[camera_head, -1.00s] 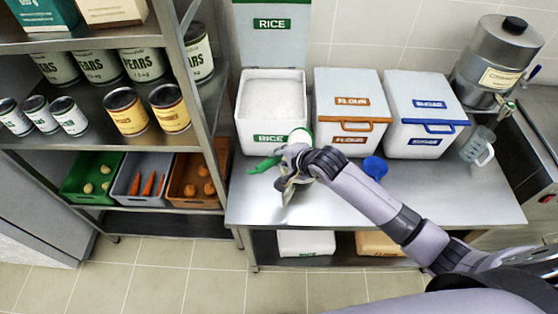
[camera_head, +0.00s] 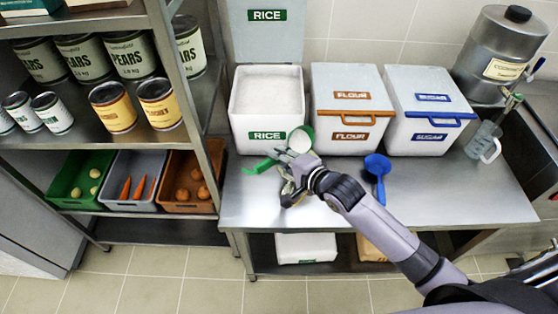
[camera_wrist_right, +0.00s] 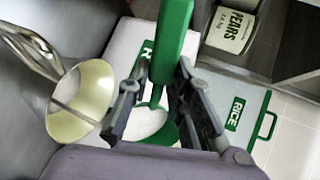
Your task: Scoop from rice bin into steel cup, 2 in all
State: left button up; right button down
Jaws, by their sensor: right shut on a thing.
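My right gripper (camera_head: 295,172) is shut on the handle of the green scoop (camera_head: 260,166), just in front of the rice bin (camera_head: 266,145). The scoop's round bowl, at the bin's lower right corner, shows white inside; it looks like rice. In the right wrist view the green handle (camera_wrist_right: 175,40) runs between the fingers (camera_wrist_right: 165,105). The bin is open and holds white rice. A steel cup with a pale inside (camera_wrist_right: 82,98) shows at the left of the right wrist view, beside the fingers. In the head view the gripper mostly hides the cup. My left gripper is out of view.
A flour bin (camera_head: 352,110) and a sugar bin (camera_head: 428,112) stand closed at the right. A blue scoop (camera_head: 377,172) lies in front of them. A clear jug (camera_head: 484,142) and a steel dispenser (camera_head: 504,55) are farther right. Shelves with cans and crates (camera_head: 190,185) stand left.

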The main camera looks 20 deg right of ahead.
jog(key=t+b, duration=0.2)
jog(key=b, duration=0.2)
jog(key=s+f+t+y+b, duration=0.1)
jog(key=b, duration=0.4)
jog(key=s+d+f+t+y+b, duration=0.1)
jog(key=t+b, duration=0.1)
jog(key=b, duration=0.2)
jog(key=shift+s+t, duration=0.1)
jog(key=shift+t, duration=0.2)
jog(key=shift+r, duration=0.2)
dwell(0.4)
jog(key=shift+r, duration=0.1)
